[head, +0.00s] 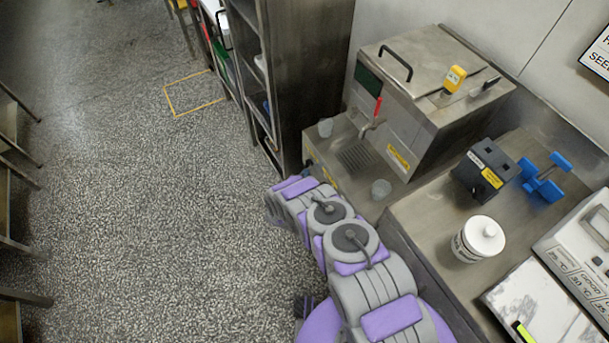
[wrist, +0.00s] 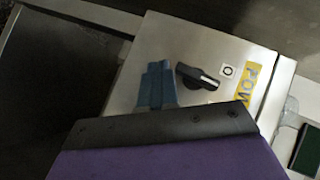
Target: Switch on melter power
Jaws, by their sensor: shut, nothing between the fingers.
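The melter (head: 415,110) is a steel machine with a black-handled lid and a red-handled tap, at upper right in the head view. In the wrist view, a steel panel (wrist: 205,55) carries a black rotary switch (wrist: 197,77) with a pale pointer bar. A white "O" label (wrist: 229,71) sits to its right, and a yellow label (wrist: 251,84) reading "POW…" is partly cut off. My gripper (wrist: 157,70) shows blue fingers, shut and empty, just left of the switch and apart from it in the picture. Whether they touch the panel is unclear. In the head view my arm hides the gripper.
A tall steel shelf rack (head: 310,75) stands left of the melter. The counter (head: 420,215) at right holds a black box (head: 485,170), a blue tool (head: 544,177) and a white tub (head: 479,240). A cup (head: 381,189) stands near the tap. The speckled floor at left is open.

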